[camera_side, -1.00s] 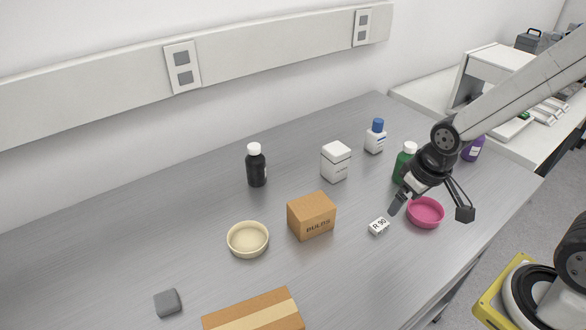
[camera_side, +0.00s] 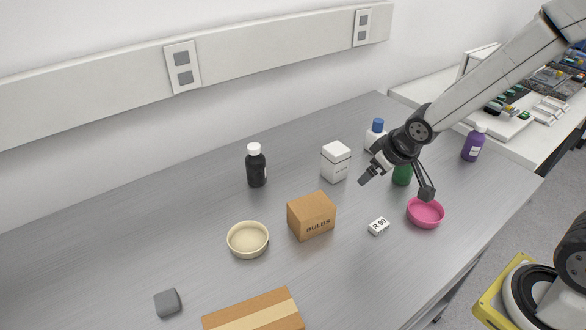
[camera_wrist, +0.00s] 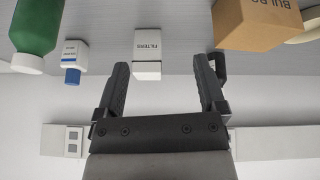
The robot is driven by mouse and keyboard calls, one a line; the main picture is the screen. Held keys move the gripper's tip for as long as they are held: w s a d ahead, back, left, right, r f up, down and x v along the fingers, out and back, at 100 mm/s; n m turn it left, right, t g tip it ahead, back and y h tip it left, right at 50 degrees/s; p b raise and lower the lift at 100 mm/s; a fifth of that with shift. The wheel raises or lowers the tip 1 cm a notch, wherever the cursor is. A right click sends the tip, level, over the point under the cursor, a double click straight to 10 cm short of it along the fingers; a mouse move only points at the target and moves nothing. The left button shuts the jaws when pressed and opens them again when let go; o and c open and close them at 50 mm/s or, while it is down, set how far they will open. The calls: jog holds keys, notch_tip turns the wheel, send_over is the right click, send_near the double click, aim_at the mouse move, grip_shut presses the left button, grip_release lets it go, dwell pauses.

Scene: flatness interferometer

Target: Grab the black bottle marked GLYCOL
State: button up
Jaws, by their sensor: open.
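The black bottle (camera_side: 257,170) with a white cap stands upright near the back of the bench, left of the white carton, in the side view. Its label is not readable here. My gripper (camera_side: 396,186) is open and empty, above the bench at right, well to the right of the bottle. In the wrist view my gripper (camera_wrist: 163,80) shows two parted fingers with nothing held between them. A dark piece at the right finger (camera_wrist: 217,66) may be the bottle, mostly hidden; I cannot tell.
A white FILTERS carton (camera_side: 335,163) and a brown BULBS box (camera_side: 311,216) stand between gripper and bottle. A green bottle (camera_side: 402,175), blue-capped bottle (camera_side: 375,136), pink dish (camera_side: 425,214) and R 90 block (camera_side: 379,226) are near the gripper. A cream dish (camera_side: 248,240) sits in front.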

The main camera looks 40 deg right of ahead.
aim_at(256, 164)
jog(key=w+a+n+t+y, duration=0.2)
jog(key=w, duration=0.6)
jog(key=w+a+n+t+y, duration=0.1)
jog(key=w+a+t, duration=0.15)
jog(key=w, duration=0.45)
jog(key=w+a+f+n+y, duration=0.1)
jog(key=w+a+n+y, duration=0.4)
jog(key=w+a+y, duration=0.1)
jog(key=shift+a+y, duration=0.35)
jog(key=shift+y, duration=0.45)
jog(key=shift+w+a+f, duration=0.1)
jog(key=shift+w+f, duration=0.05)
jog(key=shift+x, duration=1.2)
jog(key=shift+w+x, duration=0.2)
jog(key=shift+x, duration=2.35)
grip_shut()
